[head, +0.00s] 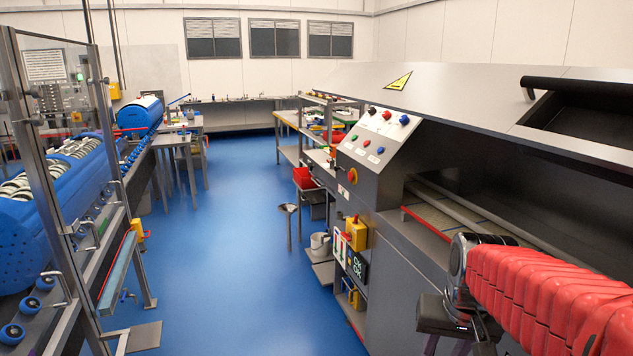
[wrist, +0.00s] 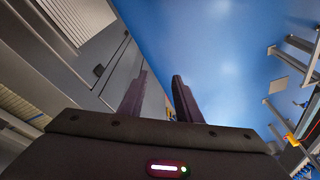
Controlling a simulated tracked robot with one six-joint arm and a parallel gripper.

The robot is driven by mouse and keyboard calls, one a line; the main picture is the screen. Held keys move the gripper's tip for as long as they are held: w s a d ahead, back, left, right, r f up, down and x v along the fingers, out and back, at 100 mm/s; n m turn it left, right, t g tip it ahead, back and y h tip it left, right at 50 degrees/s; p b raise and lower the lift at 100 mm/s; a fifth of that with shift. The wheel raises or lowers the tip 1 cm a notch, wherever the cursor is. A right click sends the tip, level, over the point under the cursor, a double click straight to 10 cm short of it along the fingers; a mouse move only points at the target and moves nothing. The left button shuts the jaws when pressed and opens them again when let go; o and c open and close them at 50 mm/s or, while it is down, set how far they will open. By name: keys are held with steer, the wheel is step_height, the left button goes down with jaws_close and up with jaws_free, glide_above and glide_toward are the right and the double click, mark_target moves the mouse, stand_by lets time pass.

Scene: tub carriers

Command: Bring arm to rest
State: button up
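My gripper (wrist: 161,78) shows in the wrist view as two dark fingers standing apart, with nothing between them. Blue floor and part of a grey machine show beyond the fingertips. In the head view my arm, in a ribbed red sleeve, is at the lower right, in front of the open bay of the grey machine (head: 395,190).
The grey machine with a button panel (head: 382,132) fills the right side. A blue machine (head: 32,240) behind a metal-framed guard stands at the left. Benches (head: 235,119) line the far wall. The blue floor (head: 225,235) between is mostly clear, with a thin stand (head: 288,225) near the machine.

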steer(key=s+a+r+n+t, duration=0.2)
steer(key=s+a, duration=0.5)
steer(key=s, duration=0.5)
steer(key=shift+s+r+n+t, duration=0.15)
steer(key=shift+s+n+t, duration=0.25)
steer(key=shift+t, duration=0.1)
steer(key=shift+s, duration=0.1)
